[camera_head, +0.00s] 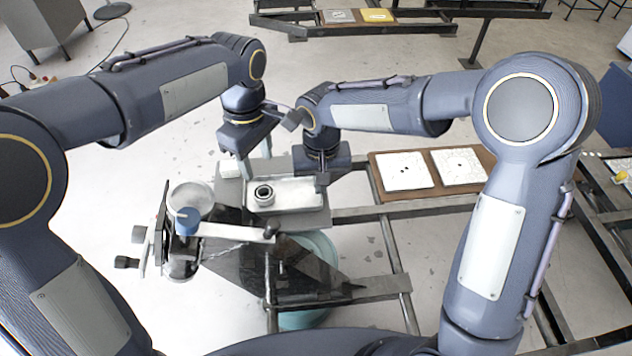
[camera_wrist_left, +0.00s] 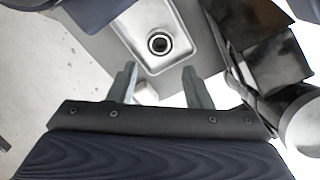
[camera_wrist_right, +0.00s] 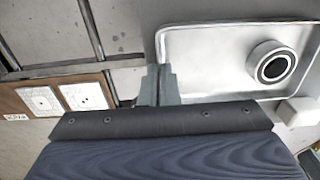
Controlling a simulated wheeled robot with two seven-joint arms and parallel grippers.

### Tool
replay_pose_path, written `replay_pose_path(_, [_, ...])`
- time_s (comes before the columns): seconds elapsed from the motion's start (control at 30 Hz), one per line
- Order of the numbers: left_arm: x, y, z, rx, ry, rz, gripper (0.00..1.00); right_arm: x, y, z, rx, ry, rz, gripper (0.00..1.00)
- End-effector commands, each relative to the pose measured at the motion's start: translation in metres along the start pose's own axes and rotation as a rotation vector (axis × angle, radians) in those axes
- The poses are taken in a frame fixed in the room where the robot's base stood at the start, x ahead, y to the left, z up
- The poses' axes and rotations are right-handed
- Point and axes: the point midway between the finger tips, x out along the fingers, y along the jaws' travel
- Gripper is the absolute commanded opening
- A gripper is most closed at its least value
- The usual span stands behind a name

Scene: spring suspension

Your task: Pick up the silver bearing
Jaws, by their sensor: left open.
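The silver bearing (camera_head: 264,193) is a small ring with a dark centre, lying in a shallow silver tray (camera_head: 305,191). It also shows in the left wrist view (camera_wrist_left: 159,43) and the right wrist view (camera_wrist_right: 272,67). My left gripper (camera_head: 256,165) is open and empty behind the bearing in the head view. In the left wrist view its fingers (camera_wrist_left: 159,68) are spread, with the bearing beyond their tips. My right gripper (camera_head: 322,182) is by the tray's right end. Its fingers (camera_wrist_right: 160,70) are together with nothing seen between them, apart from the bearing.
A small white block (camera_wrist_right: 298,110) is beside the tray. A round metal dish (camera_head: 190,197) and clamp-like hardware stand at the left. A brown board (camera_head: 418,189) with two white plates lies to the right.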

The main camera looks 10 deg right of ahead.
Motion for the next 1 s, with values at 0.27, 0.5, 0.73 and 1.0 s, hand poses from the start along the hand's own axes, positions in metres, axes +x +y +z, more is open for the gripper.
replay_pose_path(0.27, [-0.006, 0.0, 0.0, 0.344, -0.001, 0.001, 0.54, 0.0, 0.0, 0.0, 0.0, 0.0, 0.0, 0.0])
replay_pose_path(0.5, [-0.015, 0.0, -0.001, 0.943, -0.001, 0.0, 0.54, 0.0, 0.0, 0.0, 0.0, 0.001, 0.0, 0.0])
replay_pose_path(0.73, [-0.021, -0.001, -0.001, 1.364, 0.0, 0.001, 0.54, 0.0, 0.0, 0.0, 0.0, 0.001, 0.0, 0.0])
replay_pose_path(1.0, [-0.007, -0.002, -0.001, 1.515, -0.004, -0.003, 0.54, 0.0, 0.0, 0.0, 0.0, 0.001, 0.0, 0.0])
